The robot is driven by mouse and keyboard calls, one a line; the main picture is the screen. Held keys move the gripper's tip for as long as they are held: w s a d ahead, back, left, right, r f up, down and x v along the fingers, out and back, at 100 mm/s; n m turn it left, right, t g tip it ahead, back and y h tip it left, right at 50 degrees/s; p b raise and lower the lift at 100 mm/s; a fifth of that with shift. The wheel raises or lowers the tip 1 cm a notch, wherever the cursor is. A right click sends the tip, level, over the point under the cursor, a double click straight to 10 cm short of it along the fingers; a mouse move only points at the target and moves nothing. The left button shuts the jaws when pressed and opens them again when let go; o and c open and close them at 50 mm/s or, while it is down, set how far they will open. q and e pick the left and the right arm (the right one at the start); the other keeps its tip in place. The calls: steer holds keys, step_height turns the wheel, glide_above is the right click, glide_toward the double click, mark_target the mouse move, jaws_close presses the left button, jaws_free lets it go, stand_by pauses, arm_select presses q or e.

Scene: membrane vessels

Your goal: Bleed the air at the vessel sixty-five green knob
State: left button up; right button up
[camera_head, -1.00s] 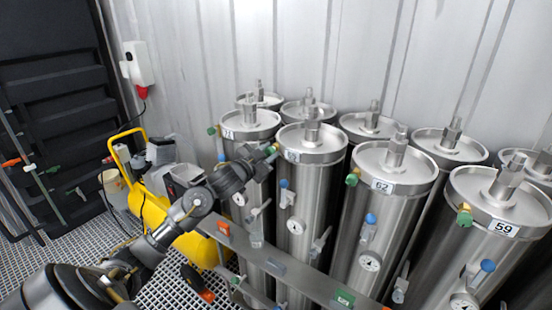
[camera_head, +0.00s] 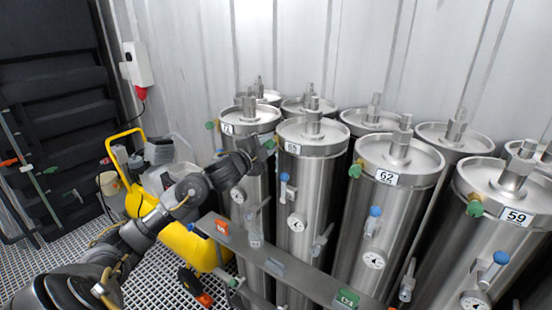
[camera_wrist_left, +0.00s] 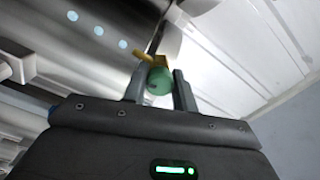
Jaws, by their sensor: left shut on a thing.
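Vessel sixty-five (camera_head: 312,190) is a tall steel cylinder with a "65" label (camera_head: 292,148) near its top rim. Its green knob (camera_head: 270,144) sits at the label's left, partly hidden by my left gripper (camera_head: 262,148). In the left wrist view the green knob (camera_wrist_left: 160,82), on a brass fitting (camera_wrist_left: 148,57), lies between the two fingers of my left gripper (camera_wrist_left: 160,90), which is shut on it. The knob's turn cannot be read. My right gripper is out of view.
Vessels labelled 62 (camera_head: 388,178) and 59 (camera_head: 515,217) stand to the right, each with a green knob. More vessels stand behind. A flat rail (camera_head: 310,275) with coloured tags crosses in front. A yellow compressor (camera_head: 195,248) stands at left on the grating.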

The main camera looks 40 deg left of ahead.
arm_select(q)
steer(key=shift+m, duration=0.3)
steer(key=m+b, duration=0.2)
steer(key=shift+f+m+b, duration=0.3)
steer(key=shift+m+b, duration=0.1)
steer(key=shift+r+m+b, duration=0.2)
steer(key=shift+m+b, duration=0.15)
steer(key=shift+m, duration=0.35)
steer(key=o, duration=1)
steer(key=shift+c, duration=0.2)
steer(key=shift+r, duration=0.1)
steer(key=s+b, duration=0.3)
steer(key=s, duration=0.8)
steer(key=shift+d+b, duration=0.15)
steer(key=shift+b, duration=0.25)
